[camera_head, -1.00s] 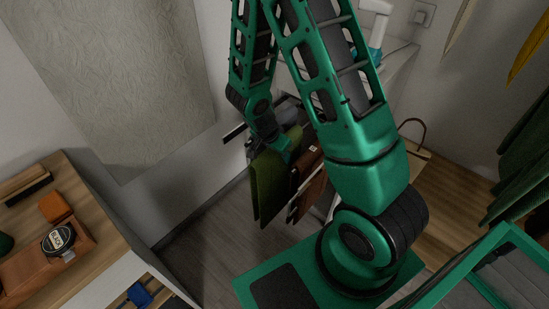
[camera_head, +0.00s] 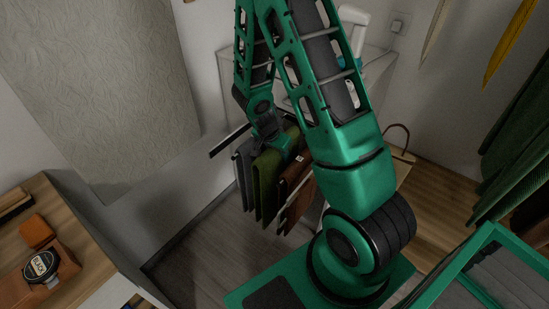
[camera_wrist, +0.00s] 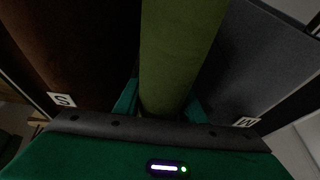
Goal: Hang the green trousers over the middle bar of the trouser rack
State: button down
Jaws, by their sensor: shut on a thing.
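The green trousers (camera_head: 264,185) hang folded over, between grey trousers (camera_head: 243,165) on the left and brown trousers (camera_head: 297,182) on the right. My gripper (camera_head: 283,150) is at their top and shut on them. In the wrist view the green trousers (camera_wrist: 180,45) run up the middle between my two fingers (camera_wrist: 160,106). The trouser rack shows as a dark bar end (camera_head: 228,142) at the left; its middle bar is hidden by cloth and my arm. I cannot tell whether the green trousers rest on it.
In the wrist view the brown trousers (camera_wrist: 70,50) with an S tag (camera_wrist: 61,100) and the grey trousers (camera_wrist: 265,60) with an M tag (camera_wrist: 245,122) flank closely. A wooden-topped cabinet (camera_head: 60,215) stands at the left. Dark green clothes (camera_head: 515,155) hang at the right.

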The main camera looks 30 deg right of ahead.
jog(key=shift+w+d+f, duration=0.15)
jog(key=shift+w+d, duration=0.05)
jog(key=shift+d, duration=0.3)
jog(key=shift+w+d+f, duration=0.15)
jog(key=shift+d, duration=0.4)
jog(key=shift+w+d+f, duration=0.15)
jog(key=shift+w+d, duration=0.05)
jog(key=shift+d, duration=0.3)
jog(key=c, duration=1.1)
grip_release()
jog(key=v, duration=1)
jog(key=shift+a+r, duration=0.1)
jog(key=shift+r, duration=0.2)
